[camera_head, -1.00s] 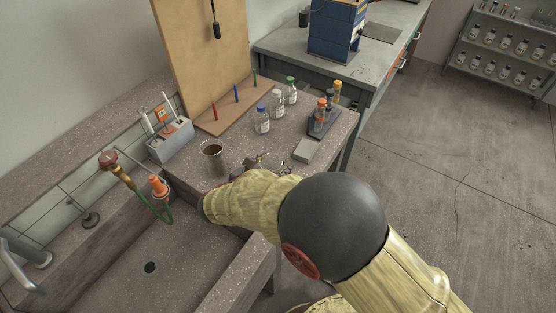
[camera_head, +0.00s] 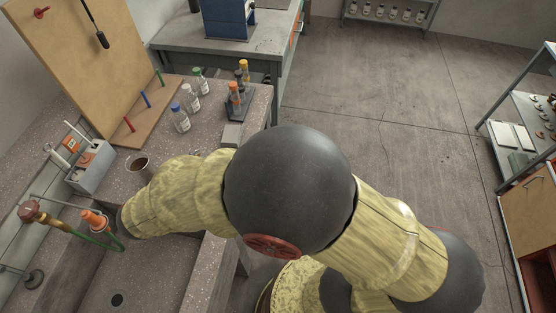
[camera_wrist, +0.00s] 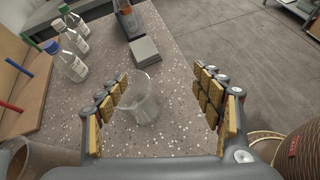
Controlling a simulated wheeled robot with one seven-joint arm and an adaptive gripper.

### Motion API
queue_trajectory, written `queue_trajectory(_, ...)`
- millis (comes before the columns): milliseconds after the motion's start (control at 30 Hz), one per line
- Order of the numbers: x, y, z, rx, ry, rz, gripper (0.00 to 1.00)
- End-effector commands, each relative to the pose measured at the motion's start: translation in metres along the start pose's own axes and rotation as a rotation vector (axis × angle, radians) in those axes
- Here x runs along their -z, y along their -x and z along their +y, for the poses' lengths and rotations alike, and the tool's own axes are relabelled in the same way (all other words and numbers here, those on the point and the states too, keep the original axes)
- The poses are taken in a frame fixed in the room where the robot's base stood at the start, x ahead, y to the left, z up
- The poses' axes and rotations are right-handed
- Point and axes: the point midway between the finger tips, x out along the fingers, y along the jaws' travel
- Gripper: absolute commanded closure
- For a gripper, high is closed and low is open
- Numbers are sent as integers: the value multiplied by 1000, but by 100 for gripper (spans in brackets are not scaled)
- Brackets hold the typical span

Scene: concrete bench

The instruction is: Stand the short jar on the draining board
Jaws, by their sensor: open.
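A short clear glass jar (camera_wrist: 143,108) stands on the speckled bench top in the wrist view. My gripper (camera_wrist: 165,95) is open, with its padded fingers on either side of the jar. The jar looks closer to the left finger; I cannot tell whether they touch. In the head view my arm hides the jar and the gripper. A wooden board with coloured pegs (camera_head: 165,97) stands at the back of the bench, joined to a tall upright panel; it also shows at the wrist view's left edge (camera_wrist: 30,98). I cannot tell whether this is the draining board.
A brown-filled glass (camera_head: 139,164) stands left of my arm, near the sink (camera_head: 150,280). Several capped bottles (camera_head: 190,105), a vial rack (camera_head: 238,103) and a grey block (camera_head: 232,135) stand beyond the jar.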

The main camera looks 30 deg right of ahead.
Motion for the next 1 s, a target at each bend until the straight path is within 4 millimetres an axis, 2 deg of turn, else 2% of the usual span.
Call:
queue_trajectory(33, -29, -5, -17, 66, -129, 49, 33)
queue_trajectory(100, -61, -8, -48, 171, -338, 128, 33)
queue_trajectory(200, -96, -4, -95, 314, -658, 237, 33)
queue_trajectory(267, -113, 3, -120, 390, -853, 297, 33)
queue_trajectory(400, -140, 30, -169, 541, -1319, 426, 33)
queue_trajectory(500, -153, 52, -192, 616, -1631, 507, 33)
queue_trajectory(600, -161, 71, -205, 665, -1885, 575, 33)
queue_trajectory(700, -166, 84, -210, 690, -2058, 625, 33)
queue_trajectory(833, -169, 92, -212, 703, -2166, 661, 33)
queue_trajectory(1000, -169, 93, -212, 708, -2182, 666, 33)
